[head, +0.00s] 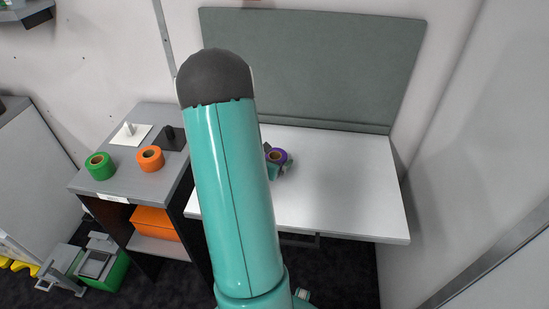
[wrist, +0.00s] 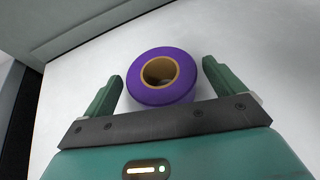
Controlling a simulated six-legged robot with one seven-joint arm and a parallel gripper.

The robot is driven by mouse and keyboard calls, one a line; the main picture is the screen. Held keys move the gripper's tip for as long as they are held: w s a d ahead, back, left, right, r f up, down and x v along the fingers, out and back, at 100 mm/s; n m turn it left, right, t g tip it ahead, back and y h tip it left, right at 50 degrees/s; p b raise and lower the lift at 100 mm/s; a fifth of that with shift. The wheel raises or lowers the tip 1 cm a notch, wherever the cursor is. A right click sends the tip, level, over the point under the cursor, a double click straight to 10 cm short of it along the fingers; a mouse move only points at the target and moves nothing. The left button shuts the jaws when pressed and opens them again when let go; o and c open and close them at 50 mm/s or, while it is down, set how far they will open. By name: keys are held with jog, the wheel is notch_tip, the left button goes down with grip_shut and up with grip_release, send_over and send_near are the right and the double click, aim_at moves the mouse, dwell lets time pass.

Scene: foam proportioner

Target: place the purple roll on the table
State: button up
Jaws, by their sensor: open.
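The purple roll (wrist: 137,83), with a tan core, lies flat on the white table in the wrist view, hole facing up. My gripper (wrist: 162,76) is open, with one green finger on each side of the roll and a small gap at both sides. In the head view the purple roll (head: 278,156) shows at the right of my teal arm, with part of my gripper (head: 272,163) beside it. The white table (head: 345,190) is otherwise bare where it shows. My arm hides the table's left part.
A grey panel (head: 320,65) stands along the table's back edge. At the left, a grey cabinet (head: 125,178) carries a green roll (head: 100,166), an orange roll (head: 150,158) and two peg stands. An orange box (head: 154,222) sits on its shelf. The table's right side is free.

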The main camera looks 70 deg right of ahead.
jog(key=v, duration=1)
jog(key=shift+a+r, duration=0.1)
jog(key=shift+a, duration=0.15)
jog(key=w+a+r+m+y, duration=0.3)
jog(key=w+a+r+m, duration=0.1)
jog(key=a+r+m, duration=0.75)
jog(key=w+a+r+m+t+y, duration=0.1)
jog(key=a+r+t+y, duration=0.1)
jog(key=a, duration=0.8)
jog(key=w+a+r+m+t+y, duration=0.1)
jog(key=a+y, duration=0.4)
jog(key=a, duration=0.5)
jog(key=w+a+r+m+t+y, duration=0.1)
jog(key=a+r+m+t+y, duration=0.2)
jog(key=a, duration=0.7)
notch_tip(320, 180, up, 3)
jog(key=shift+w+f+t, duration=0.2)
jog(key=shift+t, duration=0.2)
